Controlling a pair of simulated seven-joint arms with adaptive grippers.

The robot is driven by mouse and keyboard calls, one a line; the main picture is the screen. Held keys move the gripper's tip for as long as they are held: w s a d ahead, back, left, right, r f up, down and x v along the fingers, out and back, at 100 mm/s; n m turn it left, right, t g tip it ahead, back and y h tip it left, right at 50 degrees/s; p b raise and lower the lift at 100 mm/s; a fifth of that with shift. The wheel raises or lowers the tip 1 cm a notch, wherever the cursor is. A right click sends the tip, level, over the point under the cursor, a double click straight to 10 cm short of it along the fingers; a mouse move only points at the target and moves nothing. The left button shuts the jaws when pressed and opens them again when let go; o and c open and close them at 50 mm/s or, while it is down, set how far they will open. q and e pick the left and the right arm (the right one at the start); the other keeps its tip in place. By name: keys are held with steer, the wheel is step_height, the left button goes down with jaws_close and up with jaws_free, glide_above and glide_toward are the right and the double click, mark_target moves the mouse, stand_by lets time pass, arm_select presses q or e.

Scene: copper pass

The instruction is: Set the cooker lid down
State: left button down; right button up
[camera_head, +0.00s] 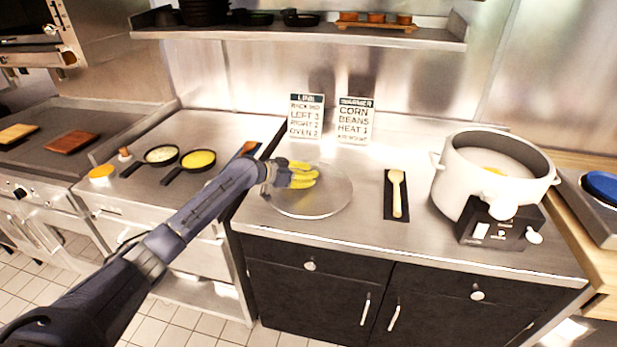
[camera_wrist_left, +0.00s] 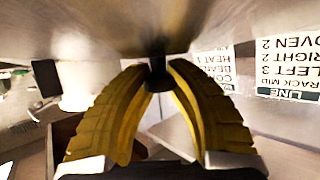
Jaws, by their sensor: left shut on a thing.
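The cooker lid (camera_head: 318,203) is a round, shiny metal disc over the counter, left of the pot. Its dark knob (camera_wrist_left: 159,75) sits between the yellow fingers in the left wrist view, with the grey lid surface (camera_wrist_left: 90,25) across the top. My left gripper (camera_head: 303,175) is shut on this knob from above. The lid looks about level and low over the counter; I cannot tell whether it touches. The white cooker pot (camera_head: 463,180) stands uncovered at the right, with something yellow inside. My right gripper is not in view.
A wooden spoon (camera_head: 397,195) lies on a dark mat (camera_head: 389,212) between lid and pot. Two signs, one for the line (camera_head: 306,116) and one for the warmer (camera_head: 355,120), stand behind. Two small pans (camera_head: 198,160) (camera_head: 161,154) are at left. Bare counter (camera_head: 345,230) shows in front.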

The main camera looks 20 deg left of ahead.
arm_select(q)
steer(key=shift+f, duration=0.35)
steer(key=c, duration=1.3)
jaws_free()
steer(key=shift+f, duration=0.15)
steer(key=v, duration=1.2)
